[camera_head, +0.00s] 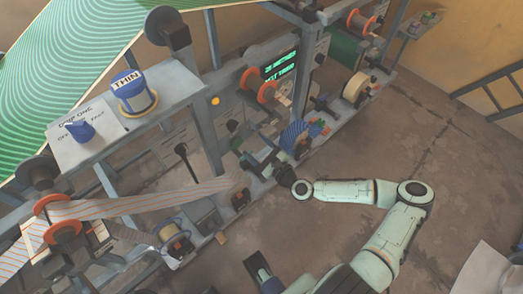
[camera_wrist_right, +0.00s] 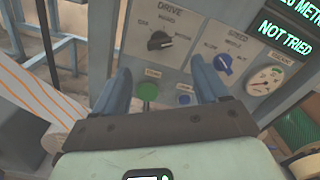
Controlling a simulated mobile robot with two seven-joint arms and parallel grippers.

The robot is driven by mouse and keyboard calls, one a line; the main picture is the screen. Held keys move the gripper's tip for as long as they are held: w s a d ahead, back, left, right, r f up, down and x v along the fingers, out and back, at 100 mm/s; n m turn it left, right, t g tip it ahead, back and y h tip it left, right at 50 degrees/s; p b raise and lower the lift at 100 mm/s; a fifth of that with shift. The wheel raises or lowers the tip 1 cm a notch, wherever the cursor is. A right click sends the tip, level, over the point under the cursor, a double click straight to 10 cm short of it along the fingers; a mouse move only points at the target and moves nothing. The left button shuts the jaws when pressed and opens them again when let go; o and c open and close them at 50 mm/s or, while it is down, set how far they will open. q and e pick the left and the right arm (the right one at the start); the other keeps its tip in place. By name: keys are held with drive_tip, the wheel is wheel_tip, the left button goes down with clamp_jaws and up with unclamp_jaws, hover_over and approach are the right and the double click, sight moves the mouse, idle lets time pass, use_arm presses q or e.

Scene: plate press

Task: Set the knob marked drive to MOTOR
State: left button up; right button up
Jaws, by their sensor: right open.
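The drive knob (camera_wrist_right: 160,41) is a black knob on the grey control panel (camera_wrist_right: 188,15) in the right wrist view, below the word DRIVE. MOTOR is printed to its right and other small labels sit at its upper left and top. I cannot tell for sure which mark its pointer is on. My right gripper (camera_wrist_right: 162,82) is open and empty, its two blue fingers spread left and right below the knob, not around it. In the head view the right gripper (camera_head: 265,164) is at the machine's front, small and dark.
A blue speed knob (camera_wrist_right: 223,64) and a gauge (camera_wrist_right: 265,80) are right of the drive knob. A green button (camera_wrist_right: 148,91) and a blue button (camera_wrist_right: 184,99) are below it. A striped web (camera_head: 150,203) runs across the machine.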

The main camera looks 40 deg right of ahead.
drive_tip(key=shift+s+d, duration=0.1)
drive_tip(key=shift+s, duration=1.1)
